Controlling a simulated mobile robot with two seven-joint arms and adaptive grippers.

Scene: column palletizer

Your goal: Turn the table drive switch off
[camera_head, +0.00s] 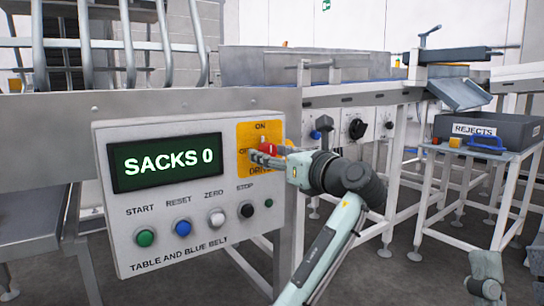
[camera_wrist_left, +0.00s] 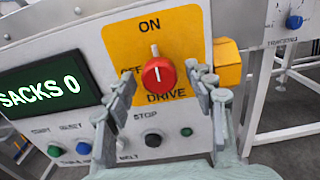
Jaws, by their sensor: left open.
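The table drive switch (camera_wrist_left: 158,75) is a red rotary knob on a yellow plate (camera_wrist_left: 190,30) marked ON above, OFF at left and DRIVE below. Its pale pointer stands nearly upright, towards ON. In the head view the knob (camera_head: 268,147) is partly hidden by my left gripper (camera_head: 262,156). In the left wrist view my left gripper (camera_wrist_left: 164,82) is open, with a finger on each side of the knob and visible gaps between.
The grey control box (camera_head: 185,250) has a SACKS 0 display (camera_head: 168,161) and START, RESET, ZERO and STOP buttons below. Another blue knob (camera_head: 316,135) and a black dial (camera_head: 356,128) sit farther right. A REJECTS bin (camera_head: 510,135) stands on a table at right.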

